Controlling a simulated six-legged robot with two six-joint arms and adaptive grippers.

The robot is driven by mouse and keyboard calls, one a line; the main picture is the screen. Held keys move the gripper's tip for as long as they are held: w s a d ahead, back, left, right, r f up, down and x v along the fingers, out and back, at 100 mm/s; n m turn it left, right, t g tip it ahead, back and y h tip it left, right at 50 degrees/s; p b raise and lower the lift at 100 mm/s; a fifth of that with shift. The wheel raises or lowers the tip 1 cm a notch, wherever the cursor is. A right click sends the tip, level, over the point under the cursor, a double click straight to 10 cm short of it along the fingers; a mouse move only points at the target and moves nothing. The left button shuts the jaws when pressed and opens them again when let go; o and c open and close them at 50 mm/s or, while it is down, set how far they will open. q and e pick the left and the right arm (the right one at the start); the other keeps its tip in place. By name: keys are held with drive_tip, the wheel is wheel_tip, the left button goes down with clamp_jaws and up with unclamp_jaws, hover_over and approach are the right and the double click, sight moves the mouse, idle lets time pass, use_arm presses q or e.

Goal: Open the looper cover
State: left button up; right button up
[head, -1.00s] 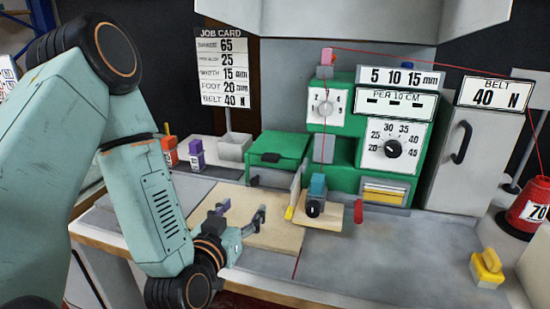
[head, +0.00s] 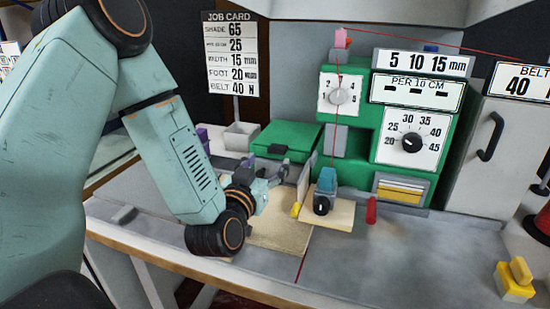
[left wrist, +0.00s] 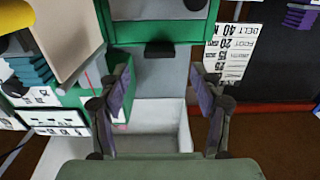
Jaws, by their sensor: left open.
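The looper cover (head: 291,134) looks to be the low green lid left of the sewing machine, with a black tab (head: 277,149) on its front edge. It lies flat and shut. My left gripper (head: 267,168) is open and empty, just in front of the tab and apart from it in the picture. In the left wrist view the green cover (left wrist: 186,30) and the black tab (left wrist: 159,49) show beyond the spread, purple-padded fingers (left wrist: 163,88). My right gripper is not in view.
The green machine (head: 360,108) with dials stands right of the cover. An upright board (head: 306,180) and a teal presser block (head: 327,182) are right of my gripper. A grey bin (head: 240,137) is behind left.

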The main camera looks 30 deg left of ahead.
sight(275, 152)
use_arm(q)
drive_tip(key=shift+b+x, duration=0.4)
drive_tip(key=shift+x, duration=2.3)
drive_tip(key=shift+s+r, duration=0.1)
drive_tip(key=shift+c, duration=0.2)
drive_tip(key=shift+c, duration=0.8)
clamp_jaws()
